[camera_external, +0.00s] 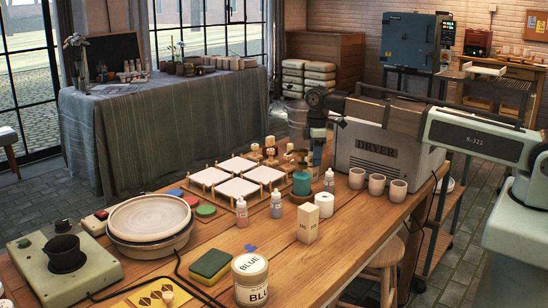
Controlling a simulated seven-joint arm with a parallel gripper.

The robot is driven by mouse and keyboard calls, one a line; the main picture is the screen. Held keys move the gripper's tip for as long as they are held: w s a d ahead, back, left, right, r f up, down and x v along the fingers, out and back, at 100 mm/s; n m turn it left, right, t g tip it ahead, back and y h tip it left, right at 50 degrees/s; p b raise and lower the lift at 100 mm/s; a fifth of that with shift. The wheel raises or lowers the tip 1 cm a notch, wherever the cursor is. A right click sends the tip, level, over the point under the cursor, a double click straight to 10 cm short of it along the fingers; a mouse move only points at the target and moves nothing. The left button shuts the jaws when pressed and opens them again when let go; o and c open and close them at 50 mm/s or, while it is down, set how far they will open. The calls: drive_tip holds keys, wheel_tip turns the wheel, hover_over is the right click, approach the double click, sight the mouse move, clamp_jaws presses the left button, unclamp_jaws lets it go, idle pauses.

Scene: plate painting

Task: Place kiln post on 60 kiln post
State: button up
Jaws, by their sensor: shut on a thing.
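My gripper (316,152) hangs pointing down over the back of the wooden table, just in front of the dryer. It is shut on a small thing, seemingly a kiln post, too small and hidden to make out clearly. Several short pale kiln posts (271,152) stand in a group to the left of my gripper. Any number on them, such as 60, is too small to read. Other small posts stand around the four white square tiles (237,188) left of the group.
A teal jar (302,184) stands close below my gripper. Bottles (276,205), a white roll (323,205) and a tall pale box (308,223) stand nearer the camera. The dryer (378,150) and three cups (377,184) are to the right.

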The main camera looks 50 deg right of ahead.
drive_tip(key=shift+f, duration=0.1)
drive_tip(key=o, duration=1.1)
wheel_tip(320, 180, up, 12)
drive_tip(key=shift+r, duration=0.1)
idle(0.3)
drive_tip(key=shift+o, duration=0.5)
